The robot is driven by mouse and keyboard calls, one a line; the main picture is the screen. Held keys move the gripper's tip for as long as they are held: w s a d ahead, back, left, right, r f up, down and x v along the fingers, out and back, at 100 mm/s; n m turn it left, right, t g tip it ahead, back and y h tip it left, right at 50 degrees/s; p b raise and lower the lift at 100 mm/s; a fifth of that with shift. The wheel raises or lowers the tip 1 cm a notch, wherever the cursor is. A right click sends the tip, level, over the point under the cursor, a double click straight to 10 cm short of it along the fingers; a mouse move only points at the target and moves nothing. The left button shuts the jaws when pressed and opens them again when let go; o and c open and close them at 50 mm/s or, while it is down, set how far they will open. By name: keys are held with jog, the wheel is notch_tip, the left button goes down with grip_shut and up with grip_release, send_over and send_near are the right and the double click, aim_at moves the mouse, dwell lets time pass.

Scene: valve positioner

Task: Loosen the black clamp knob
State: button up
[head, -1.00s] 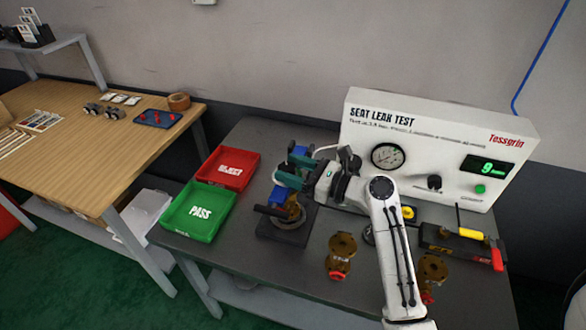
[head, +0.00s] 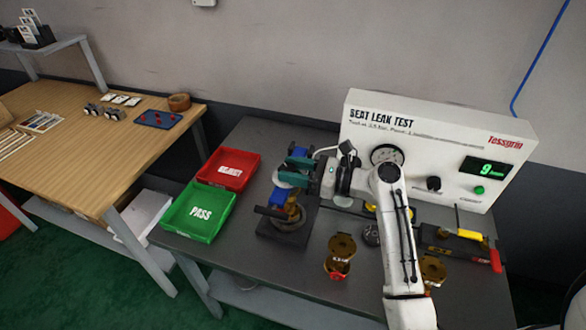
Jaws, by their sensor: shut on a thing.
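A black bar sticks out to the left, low on the assembly. My gripper (head: 292,172) reaches in from the right at the top of the assembly, its teal fingers shut on a small part there. The fingers hide that part; from its place it appears to be the black clamp knob, but its outline cannot be made out.
The red REJECT tray (head: 206,179) and green PASS tray (head: 181,227) lie left of the assembly. The seat leak test panel (head: 440,120) stands behind my arm. Brass valves (head: 341,250) (head: 433,268) and a tool with yellow and red handles (head: 470,234) lie to the right.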

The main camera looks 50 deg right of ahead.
jog(key=n+g+y, duration=0.1)
jog(key=n+y+p, duration=0.1)
jog(key=y, duration=0.1)
jog(key=n+g+y, duration=0.1)
jog(key=shift+w+d+r+g+y, duration=0.15)
jog(key=shift+d+g+y, duration=0.1)
jog(key=shift+g+y, duration=0.05)
jog(key=shift+w+d+n+g+y+p, duration=0.15)
jog(key=shift+n+g+y+p, duration=0.15)
jog(key=shift+n+g+y, duration=1.65)
jog(key=shift+n+g, duration=0.25)
jog(key=shift+g, duration=0.2)
jog(key=o, duration=1.1)
jog(key=shift+c, duration=0.2)
